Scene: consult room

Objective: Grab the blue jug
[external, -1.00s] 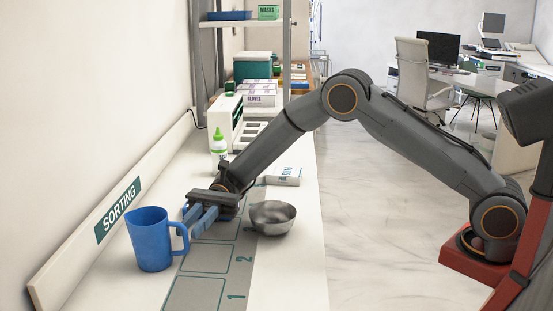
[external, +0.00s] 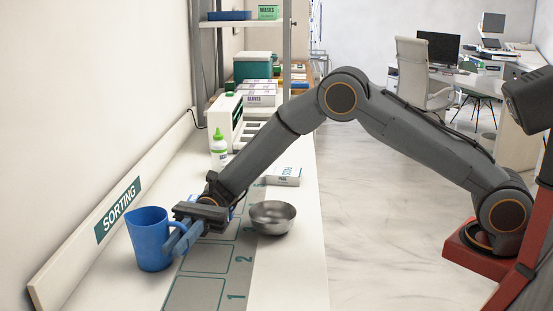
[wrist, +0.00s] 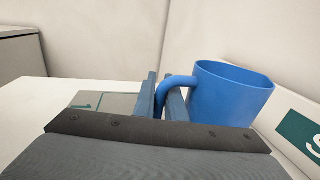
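The blue jug (external: 148,240) stands upright on the counter at the left in the external view, its handle facing right. My gripper (external: 177,243) is low beside it, with its fingers reaching the handle. In the wrist view the jug (wrist: 228,95) is right of centre. Its handle (wrist: 162,88) runs between the two fingers of my gripper (wrist: 163,100). The fingers stand apart with the handle in the gap; whether either touches it I cannot tell. The lower handle is hidden behind the fingers and gripper body.
A metal bowl (external: 272,217) stands close to the right of my gripper. A white box (external: 284,176) and a green-capped bottle (external: 218,150) are farther back. The wall board (external: 70,256) marked SORTING runs behind the jug. The numbered mat (external: 195,294) is clear in front.

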